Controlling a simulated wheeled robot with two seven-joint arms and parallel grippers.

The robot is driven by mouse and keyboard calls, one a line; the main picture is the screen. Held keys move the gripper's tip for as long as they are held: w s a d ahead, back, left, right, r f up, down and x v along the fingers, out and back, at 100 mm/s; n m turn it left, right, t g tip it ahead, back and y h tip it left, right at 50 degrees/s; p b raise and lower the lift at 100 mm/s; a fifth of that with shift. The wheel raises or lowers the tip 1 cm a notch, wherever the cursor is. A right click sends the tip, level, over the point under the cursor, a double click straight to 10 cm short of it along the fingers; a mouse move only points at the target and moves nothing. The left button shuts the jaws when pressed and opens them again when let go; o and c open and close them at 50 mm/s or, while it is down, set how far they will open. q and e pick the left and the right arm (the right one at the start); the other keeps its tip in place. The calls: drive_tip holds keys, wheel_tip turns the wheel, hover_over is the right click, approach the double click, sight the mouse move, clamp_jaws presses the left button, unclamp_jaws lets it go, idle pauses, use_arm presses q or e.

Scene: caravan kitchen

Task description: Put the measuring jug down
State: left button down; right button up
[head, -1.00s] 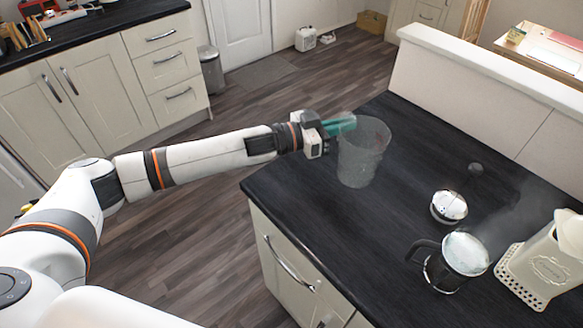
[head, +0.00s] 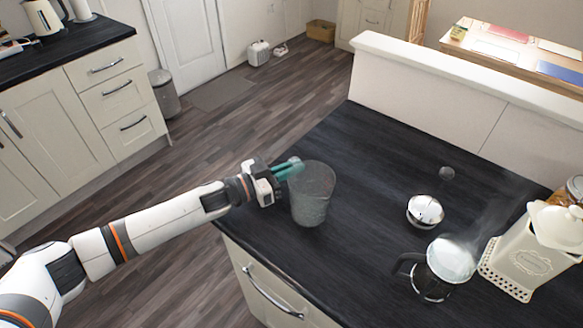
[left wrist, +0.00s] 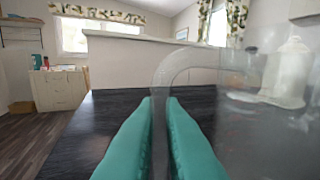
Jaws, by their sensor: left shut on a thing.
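The measuring jug (head: 313,200) is a clear, greyish see-through vessel, upright at the left part of the dark worktop (head: 365,160) in the head view. My left gripper (head: 289,168) reaches in from the left, its green fingers shut on the jug's handle. In the left wrist view, the handle (left wrist: 160,125) stands between the two green fingers (left wrist: 160,135), and the clear jug wall fills the right side. I cannot tell whether the jug's base touches the worktop. My right gripper is not in view.
A French press (head: 440,268) and cream canister (head: 527,255) stand at front right. A low wall (head: 450,95) bounds the back. Worktop around the jug is clear.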

use_arm(q)
drive_tip(key=shift+f, duration=0.2)
drive_tip(key=c, duration=1.5)
unclamp_jaws()
drive_tip(key=shift+c, duration=0.2)
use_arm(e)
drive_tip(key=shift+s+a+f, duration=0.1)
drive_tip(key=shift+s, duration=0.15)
